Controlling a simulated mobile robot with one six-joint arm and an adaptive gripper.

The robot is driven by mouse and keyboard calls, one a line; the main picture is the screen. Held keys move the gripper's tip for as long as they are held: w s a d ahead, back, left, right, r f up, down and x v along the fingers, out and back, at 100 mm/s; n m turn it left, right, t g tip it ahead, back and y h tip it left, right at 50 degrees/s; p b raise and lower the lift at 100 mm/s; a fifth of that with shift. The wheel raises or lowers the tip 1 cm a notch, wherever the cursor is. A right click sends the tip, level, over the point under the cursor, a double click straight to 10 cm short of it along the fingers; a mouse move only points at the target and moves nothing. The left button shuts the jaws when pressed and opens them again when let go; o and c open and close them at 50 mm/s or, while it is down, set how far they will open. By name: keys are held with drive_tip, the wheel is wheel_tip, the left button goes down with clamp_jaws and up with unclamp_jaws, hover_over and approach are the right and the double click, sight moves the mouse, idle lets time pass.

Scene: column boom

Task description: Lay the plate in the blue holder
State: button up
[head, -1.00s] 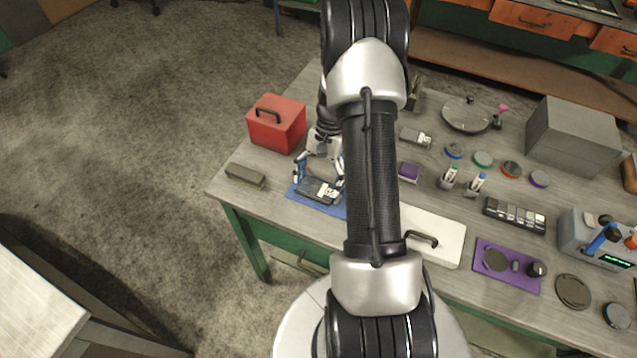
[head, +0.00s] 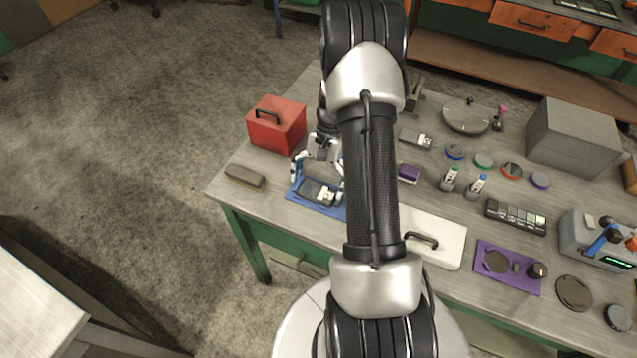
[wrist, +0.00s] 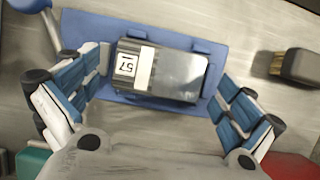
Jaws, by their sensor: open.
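The plate is a dark grey block with a white label reading 57 (wrist: 178,74); in the head view it shows (head: 316,192) near the table's left front edge. It lies on the blue holder (wrist: 100,28), between the holder's raised blue tabs. The holder's blue base also shows in the head view (head: 333,209). My gripper (head: 318,184) is above the holder with its fingers spread on either side of the plate. In the wrist view my gripper (wrist: 158,84) shows a clear gap to the plate on the right; the left fingertip is close to the plate's labelled end.
A red box (head: 277,131) stands behind the holder, and a brown brush-like block (head: 245,176) lies to its left. A white board with a black handle (head: 438,237) lies to the right. A similar labelled grey piece (head: 416,138) lies farther back. My arm hides part of the table.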

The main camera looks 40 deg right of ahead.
drive_tip(key=p+v, duration=0.4)
drive_tip(key=v, duration=0.8)
wheel_tip(320, 180, up, 10)
drive_tip(key=n+h, duration=0.2)
drive_tip(key=n, duration=0.1)
hover_over(305, 187)
drive_tip(key=s+a+r+n+t+h, duration=0.15)
drive_tip(key=s+a+r+n, duration=0.25)
drive_tip(key=a+r, duration=0.55)
drive_tip(key=s+a+r+n+t, duration=0.2)
drive_tip(key=s+a+n+t, duration=0.2)
drive_tip(key=s+a, duration=0.7)
drive_tip(key=s+n, duration=0.2)
drive_tip(key=shift+s+a+r+n+t, duration=0.15)
drive_tip(key=shift+s+a+n+t, duration=0.1)
drive_tip(key=shift+a+n+t, duration=0.1)
drive_tip(key=shift+d+h, duration=0.1)
drive_tip(key=shift+h, duration=0.15)
